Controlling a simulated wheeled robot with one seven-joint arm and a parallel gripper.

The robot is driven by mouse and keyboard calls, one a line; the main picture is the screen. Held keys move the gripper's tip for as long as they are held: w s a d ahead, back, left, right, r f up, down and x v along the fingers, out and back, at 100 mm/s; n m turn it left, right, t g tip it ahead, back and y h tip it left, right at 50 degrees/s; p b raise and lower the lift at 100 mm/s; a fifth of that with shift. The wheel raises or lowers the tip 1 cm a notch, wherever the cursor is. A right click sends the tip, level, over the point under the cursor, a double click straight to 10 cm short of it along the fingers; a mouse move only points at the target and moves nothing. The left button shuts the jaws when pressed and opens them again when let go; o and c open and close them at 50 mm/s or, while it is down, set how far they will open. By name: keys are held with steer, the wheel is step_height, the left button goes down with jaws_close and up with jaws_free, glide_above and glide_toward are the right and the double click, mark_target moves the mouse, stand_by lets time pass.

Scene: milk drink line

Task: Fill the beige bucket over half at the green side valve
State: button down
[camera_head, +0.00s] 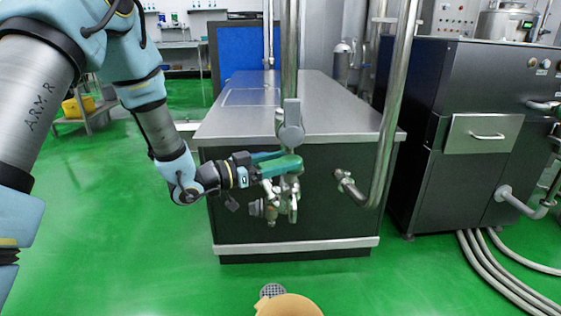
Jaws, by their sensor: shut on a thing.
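The green side valve (285,165) sits at the front of the dark cabinet, below a vertical steel pipe, with short metal spouts hanging under it. My gripper (264,166) reaches in from the left and is shut on the green valve's handle. The beige bucket (290,305) shows at the bottom edge, on the floor in front of the cabinet. Only its upper part is in view, and I cannot tell what is inside it. No stream of liquid can be seen at the spouts.
The steel-topped cabinet (345,112) stands behind the valve. A thick bent pipe (386,140) comes down to its right. A dark machine (470,130) and hoses (490,270) fill the right. A floor drain (272,290) lies beside the bucket. Green floor is open at left.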

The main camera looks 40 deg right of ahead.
mark_target(261, 168)
steer(key=shift+s+n+t, duration=0.15)
steer(key=shift+n+t, duration=0.45)
steer(key=shift+t, duration=0.3)
steer(key=shift+c, duration=1.8)
jaws_free()
steer(key=a, duration=0.3)
steer(key=w+a, duration=0.1)
steer(key=a, duration=0.6)
steer(key=shift+w+a+b, duration=0.3)
steer(key=shift+w+a, duration=0.1)
